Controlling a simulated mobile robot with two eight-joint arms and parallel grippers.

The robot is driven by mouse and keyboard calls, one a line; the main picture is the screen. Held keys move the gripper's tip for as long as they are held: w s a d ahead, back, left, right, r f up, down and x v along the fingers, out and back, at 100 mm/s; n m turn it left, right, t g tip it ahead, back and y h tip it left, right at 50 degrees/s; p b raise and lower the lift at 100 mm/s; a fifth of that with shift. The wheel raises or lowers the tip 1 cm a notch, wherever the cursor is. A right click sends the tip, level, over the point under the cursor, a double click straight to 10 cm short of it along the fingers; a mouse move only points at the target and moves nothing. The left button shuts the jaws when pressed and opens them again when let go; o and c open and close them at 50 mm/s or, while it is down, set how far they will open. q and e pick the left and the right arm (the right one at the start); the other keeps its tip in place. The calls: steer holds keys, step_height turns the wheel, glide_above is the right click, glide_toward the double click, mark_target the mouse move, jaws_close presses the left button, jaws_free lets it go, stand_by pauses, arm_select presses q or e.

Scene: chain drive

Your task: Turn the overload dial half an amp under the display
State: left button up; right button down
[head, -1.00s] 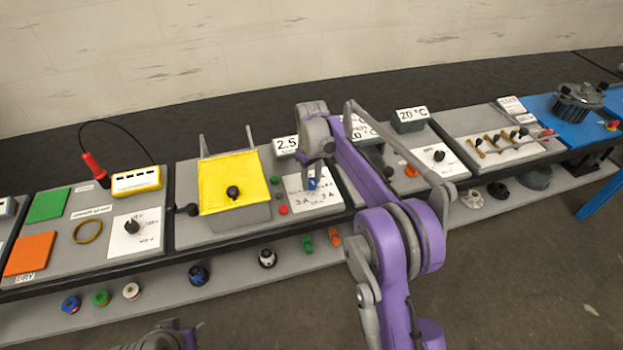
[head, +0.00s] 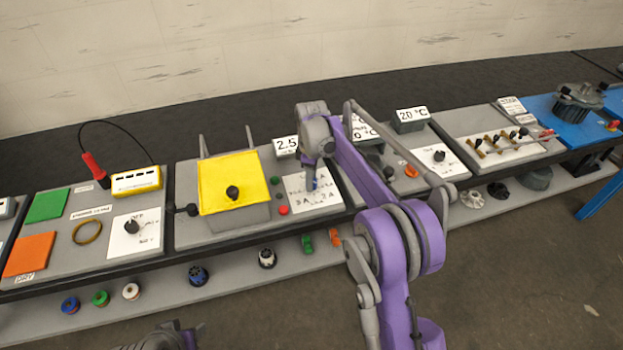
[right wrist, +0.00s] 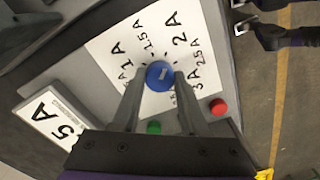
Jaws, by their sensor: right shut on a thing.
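The overload dial (right wrist: 159,75) is a blue knob with a small white mark on top. It sits on a white scale plate (head: 326,198) with black amp marks, among them 1 A, 1.5 A, 2 A and 2.5 A. I cannot tell surely which mark it points to. My right gripper (right wrist: 160,82) is shut on the dial, one finger on each side. The display (head: 286,146) behind reads 2.5; its last part is hidden by my right arm in the head view. My left gripper (head: 183,328) is at the bottom edge, apart from the bench, with fingers parted.
A green button (right wrist: 154,127) and a red button (right wrist: 218,106) sit close beside the plate. A yellow-lidded box (head: 228,180) stands left of it. A white plate with a dark knob (head: 438,156) lies to the right. Small parts lie on the lower shelf (head: 225,284).

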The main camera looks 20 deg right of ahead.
stand_by(0.4)
steer(key=shift+c, duration=2.2)
jaws_free()
step_height(320, 180, up, 11)
steer(key=shift+p, duration=0.45)
